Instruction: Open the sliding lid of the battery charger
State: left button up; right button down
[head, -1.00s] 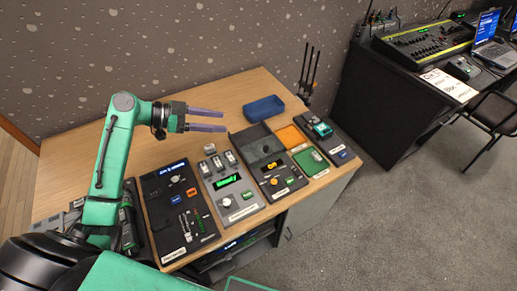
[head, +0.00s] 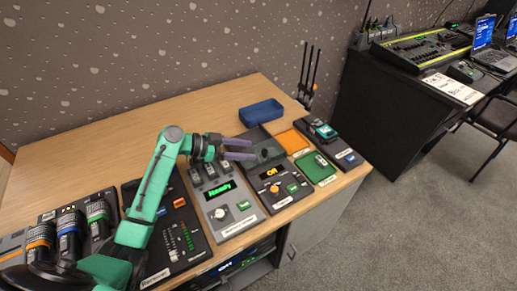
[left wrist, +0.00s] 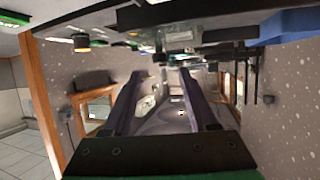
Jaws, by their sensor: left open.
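A dark grey device (head: 283,202) with an orange-lit display, a round knob and a green button stands on the table. A raised dark box-like part (head: 270,149) is at its back; it looks like the battery charger with its lid, but the label is too small to read. My left gripper (head: 252,150) is open and empty, its purple fingers pointing right at the left side of this raised part. I cannot tell whether they touch it. The open fingers (left wrist: 162,74) also fill the middle of the left wrist view. My right gripper is not in view.
A light grey device (head: 227,214) with a green "Ready" display stands left, beside a black fader panel (head: 178,232). Orange (head: 293,140) and green (head: 316,168) trays lie right, a blue bin (head: 261,111) behind. The back-left wooden tabletop (head: 130,135) is clear.

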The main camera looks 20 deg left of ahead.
aim_at(263, 151)
pick_arm(q)
jog(key=x, duration=0.5)
jog(key=shift+a, duration=0.1)
grip_shut()
dwell(1.2)
